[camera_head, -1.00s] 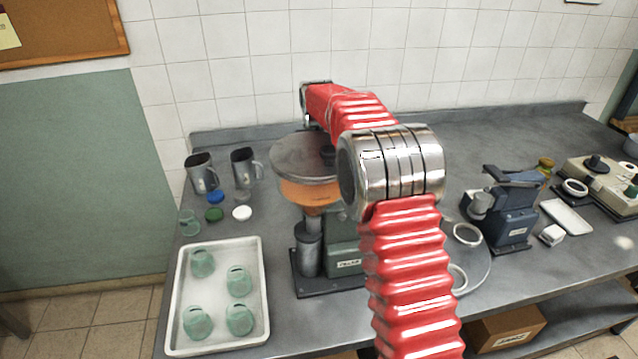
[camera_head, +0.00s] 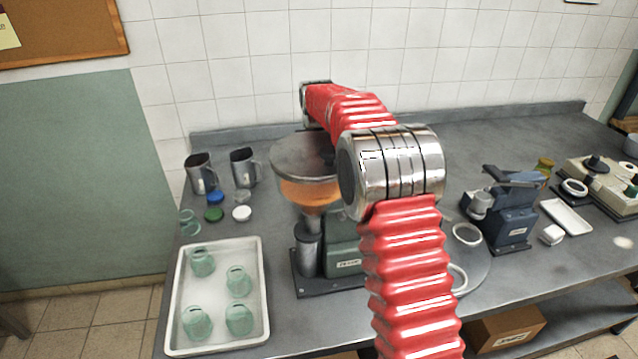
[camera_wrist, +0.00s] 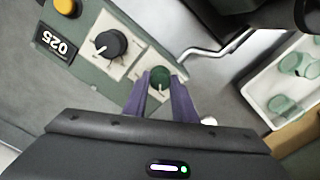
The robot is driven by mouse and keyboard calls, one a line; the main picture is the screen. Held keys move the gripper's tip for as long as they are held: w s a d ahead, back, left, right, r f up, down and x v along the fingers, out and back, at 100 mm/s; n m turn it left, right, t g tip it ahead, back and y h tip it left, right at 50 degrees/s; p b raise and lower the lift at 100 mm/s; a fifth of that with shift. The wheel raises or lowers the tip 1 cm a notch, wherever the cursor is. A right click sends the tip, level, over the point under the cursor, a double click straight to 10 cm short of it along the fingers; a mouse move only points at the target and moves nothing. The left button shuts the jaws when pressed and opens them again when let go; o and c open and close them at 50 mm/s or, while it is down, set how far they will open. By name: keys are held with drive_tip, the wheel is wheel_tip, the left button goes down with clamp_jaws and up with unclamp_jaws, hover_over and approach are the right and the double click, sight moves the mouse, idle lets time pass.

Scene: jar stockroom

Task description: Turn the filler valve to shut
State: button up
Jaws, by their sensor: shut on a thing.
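The filler (camera_head: 345,262) stands on the bench behind my arm, with a wide metal hopper (camera_head: 300,160) holding something orange. In the wrist view its grey-green panel (camera_wrist: 85,72) carries a black pointer dial (camera_wrist: 110,45), a dark display reading 025 (camera_wrist: 55,48) and a round green knob (camera_wrist: 160,76). My gripper (camera_wrist: 160,88) has its purple fingers on either side of the green knob and is shut on it. Which way the knob is turned cannot be told. In the head view my arm hides the gripper and part of the filler.
A white tray (camera_head: 262,310) of green jars stands at the front left. Metal jugs (camera_head: 201,175) and loose lids (camera_head: 214,214) are behind it. A blue press (camera_head: 512,222) stands at right. A bent metal rod (camera_wrist: 215,50) lies close beside the knob.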

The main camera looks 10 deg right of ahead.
idle(0.4)
drive_tip(key=o, duration=1)
drive_tip(key=shift+o, duration=0.2)
wheel_tip(320, 180, up, 14)
drive_tip(key=shift+f, duration=0.15)
